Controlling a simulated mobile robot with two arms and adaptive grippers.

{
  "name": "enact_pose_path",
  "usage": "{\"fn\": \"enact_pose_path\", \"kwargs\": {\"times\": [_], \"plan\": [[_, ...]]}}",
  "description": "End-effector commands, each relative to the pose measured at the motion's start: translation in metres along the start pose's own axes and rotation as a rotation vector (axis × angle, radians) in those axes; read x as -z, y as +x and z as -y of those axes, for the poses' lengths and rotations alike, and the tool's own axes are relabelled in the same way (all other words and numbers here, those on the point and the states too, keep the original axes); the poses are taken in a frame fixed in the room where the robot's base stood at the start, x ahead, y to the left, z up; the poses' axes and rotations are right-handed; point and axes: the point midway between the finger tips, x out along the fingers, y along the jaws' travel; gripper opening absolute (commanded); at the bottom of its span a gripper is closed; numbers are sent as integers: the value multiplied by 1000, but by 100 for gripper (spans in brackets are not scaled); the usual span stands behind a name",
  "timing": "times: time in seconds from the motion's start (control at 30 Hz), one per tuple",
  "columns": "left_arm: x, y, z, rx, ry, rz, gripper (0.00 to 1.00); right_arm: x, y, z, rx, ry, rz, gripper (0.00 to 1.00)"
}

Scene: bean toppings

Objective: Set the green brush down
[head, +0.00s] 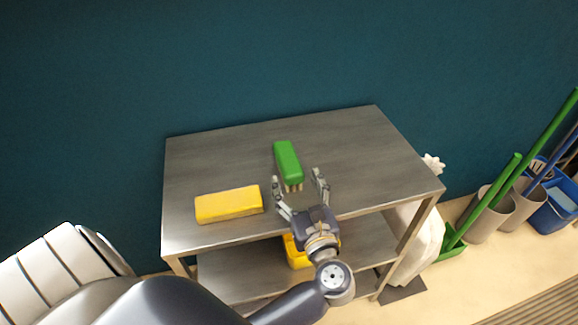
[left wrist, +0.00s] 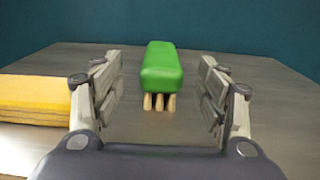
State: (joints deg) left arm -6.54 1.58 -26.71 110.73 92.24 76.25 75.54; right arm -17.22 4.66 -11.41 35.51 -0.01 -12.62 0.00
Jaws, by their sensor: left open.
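The green brush (head: 287,161) rests on the grey metal table (head: 356,150), with its green block on top and pale bristles beneath. In the left wrist view the green brush (left wrist: 161,72) stands upright between and beyond the fingers, with bristles toward the tabletop. My left gripper (head: 299,180) is open at the near end of the brush, one finger on each side. In the left wrist view the gripper's fingers (left wrist: 160,88) are apart, with a gap on both sides of the brush. My right gripper is not in view.
A yellow block (head: 229,204) lies on the table left of the brush; it also shows in the left wrist view (left wrist: 36,98). A yellow container (head: 297,253) sits on the lower shelf. Bins and green-handled tools (head: 485,205) stand right of the table. The tabletop's right side is clear.

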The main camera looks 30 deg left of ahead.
Motion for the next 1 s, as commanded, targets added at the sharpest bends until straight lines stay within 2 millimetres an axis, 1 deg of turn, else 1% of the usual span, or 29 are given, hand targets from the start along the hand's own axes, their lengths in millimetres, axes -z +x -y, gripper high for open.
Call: {"fn": "enact_pose_path", "kwargs": {"times": [0.03, 0.1, 0.2, 0.37, 0.5, 0.63, 0.73, 0.97, 1.0], "plan": [[-4, 10, 0, -1, 2, 5, 67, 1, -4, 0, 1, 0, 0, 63], [-4, 21, 0, 0, 2, 6, 67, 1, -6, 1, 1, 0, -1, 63], [-3, 32, 0, 0, 3, 5, 67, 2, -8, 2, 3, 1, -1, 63], [-3, 43, 1, 0, 5, 6, 67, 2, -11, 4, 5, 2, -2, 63], [-3, 64, 2, -1, 7, 9, 67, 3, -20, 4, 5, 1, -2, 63], [-1, 82, 3, 0, 6, 8, 67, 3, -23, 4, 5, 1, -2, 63], [0, 88, 3, 0, 4, 5, 67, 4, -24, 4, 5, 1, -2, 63], [2, 89, 3, 0, 4, 4, 67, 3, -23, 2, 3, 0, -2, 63], [2, 89, 3, 0, 4, 4, 58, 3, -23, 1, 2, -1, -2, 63]]}}
